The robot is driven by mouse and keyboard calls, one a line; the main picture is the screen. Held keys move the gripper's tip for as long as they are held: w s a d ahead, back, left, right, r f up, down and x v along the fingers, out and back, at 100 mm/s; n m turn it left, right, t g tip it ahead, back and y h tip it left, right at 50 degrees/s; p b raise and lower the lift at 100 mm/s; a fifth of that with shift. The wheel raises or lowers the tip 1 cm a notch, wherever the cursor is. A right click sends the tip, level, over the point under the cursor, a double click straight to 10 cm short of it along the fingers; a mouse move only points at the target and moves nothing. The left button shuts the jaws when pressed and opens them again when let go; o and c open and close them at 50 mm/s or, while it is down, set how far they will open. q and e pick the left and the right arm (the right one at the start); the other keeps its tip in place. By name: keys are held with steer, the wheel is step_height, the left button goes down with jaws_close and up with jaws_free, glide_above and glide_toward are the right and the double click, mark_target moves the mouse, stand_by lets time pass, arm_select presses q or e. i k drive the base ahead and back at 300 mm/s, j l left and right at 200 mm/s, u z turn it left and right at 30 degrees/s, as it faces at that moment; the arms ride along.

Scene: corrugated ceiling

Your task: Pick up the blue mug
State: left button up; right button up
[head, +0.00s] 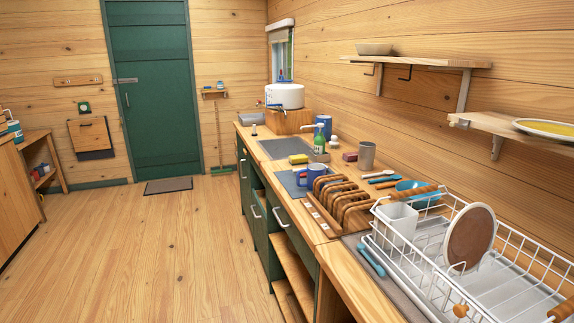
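A blue mug (317,174) stands upright on the wooden counter, beyond the toast-style wooden rack (342,203) and close to the grey sink area (289,181). Its handle seems to point left, and its lower part is partly hidden by the rack. Another blue cup-like object (324,127) stands farther back by the wall, next to the green soap bottle (319,143); I cannot tell whether it is a mug. Neither of my grippers is in view.
A white wire dish rack (400,254) with a plate (470,238) fills the near right counter. A yellow sponge (298,159), a metal cup (367,155) and blue utensils (382,176) lie around the mug. Shelves (418,63) overhang the right. The wooden floor (150,250) at left is clear.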

mark_target(311, 178)
steer(key=i+z, duration=0.1)
steer(key=z, duration=0.55)
steer(key=i+j+z, duration=0.4)
steer(key=j, duration=0.2)
steer(key=i+j+z, duration=0.2)
steer(key=j+z, duration=0.2)
steer(key=j, duration=0.25)
steer(key=i+j+z, duration=0.25)
steer(key=j, duration=0.15)
steer(key=k, duration=0.1)
